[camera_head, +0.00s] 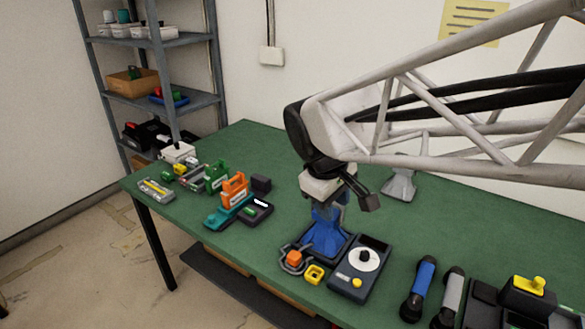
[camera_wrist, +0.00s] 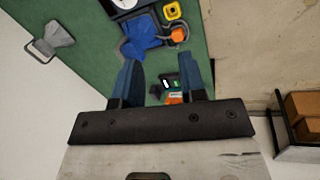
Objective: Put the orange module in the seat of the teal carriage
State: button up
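The orange module (camera_head: 234,189), a block with a handle loop on top, stands upright on or right against the teal carriage (camera_head: 216,218) at the table's left part. I cannot tell whether it is fully down in the seat. In the wrist view the orange module (camera_wrist: 173,99) shows only in part, beyond the black gripper body, with a bit of the carriage (camera_wrist: 154,90) beside it. My gripper (camera_head: 328,207) is above the table, right of the module and apart from it. In the wrist view its blue fingers are spread with nothing held between them (camera_wrist: 163,65).
A dark device with a small display (camera_head: 257,211) lies right beside the carriage. A green module (camera_head: 217,177) stands behind it. A blue stand (camera_head: 325,236), an orange-knobbed piece (camera_head: 294,258), a yellow square (camera_head: 315,273) and a dial box (camera_head: 359,268) lie to the right.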

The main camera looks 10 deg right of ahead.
jog(key=s+d+f+m+t+y, duration=0.1)
jog(key=s+m, duration=0.5)
jog(key=s, duration=0.6)
jog(key=shift+d+f+m+y, duration=0.15)
jog(key=shift+f+m+y, duration=0.15)
jog(key=shift+f+y, duration=0.35)
